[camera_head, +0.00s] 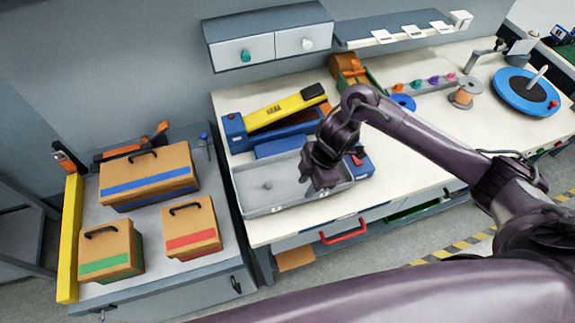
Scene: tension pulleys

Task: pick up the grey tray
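The grey tray (253,190) lies on the near left part of the cream workbench, close to its front edge. It is shallow and looks nearly empty, with a small grey spot or part inside. My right gripper (321,186) comes in from the right and hangs over the tray's right part, hiding some of its floor and rim. I cannot tell whether its fingers touch the tray or how far apart they are. My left gripper is not in view.
Blue cases and a yellow tool (286,108) lie behind the tray. A blue block (361,164) sits at its right. A cart (185,275) with several handled boxes stands left. The bench (425,165) has free room to the right, under my arm.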

